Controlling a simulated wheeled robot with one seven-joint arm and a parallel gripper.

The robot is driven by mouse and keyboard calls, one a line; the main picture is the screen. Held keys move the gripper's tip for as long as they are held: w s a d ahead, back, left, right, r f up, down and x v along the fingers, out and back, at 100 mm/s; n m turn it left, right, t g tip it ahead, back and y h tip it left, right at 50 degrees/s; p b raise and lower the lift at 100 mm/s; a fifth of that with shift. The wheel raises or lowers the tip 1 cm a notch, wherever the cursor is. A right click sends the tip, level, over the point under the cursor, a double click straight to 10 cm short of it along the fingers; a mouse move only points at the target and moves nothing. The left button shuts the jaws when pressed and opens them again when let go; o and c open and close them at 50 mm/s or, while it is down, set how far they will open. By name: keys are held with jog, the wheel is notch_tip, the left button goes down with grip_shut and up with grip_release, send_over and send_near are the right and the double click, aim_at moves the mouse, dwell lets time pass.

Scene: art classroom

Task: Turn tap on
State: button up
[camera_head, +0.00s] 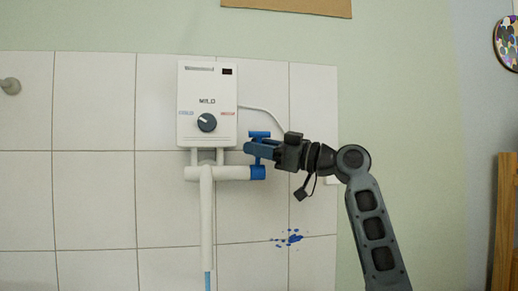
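A white wall-mounted water heater (207,105) with a dark round dial hangs on the tiles. Below it is the white tap body (228,173), with a white spout pipe (207,225) running down. The blue tap handle (259,135) is at the right end of the tap, above a blue end cap (257,172). My gripper (260,150) reaches in from the right. Its fingertips overlap the handle's stem in the picture. I cannot tell whether the fingers are closed on it. A light blue piece shows at the spout's lower end; whether it is water is unclear.
A thin white hose or cable runs from the heater's right side behind my gripper. Blue splotches (288,238) mark the tiles at lower right. A wall knob (10,86) is far left. A wooden piece (506,225) stands at the right edge.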

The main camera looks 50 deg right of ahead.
jog(key=v, duration=0.7)
jog(key=shift+s+d+b, duration=0.15)
jog(key=shift+s+b, duration=0.2)
jog(key=shift+b, duration=0.1)
jog(key=shift+f, duration=0.1)
dwell(0.3)
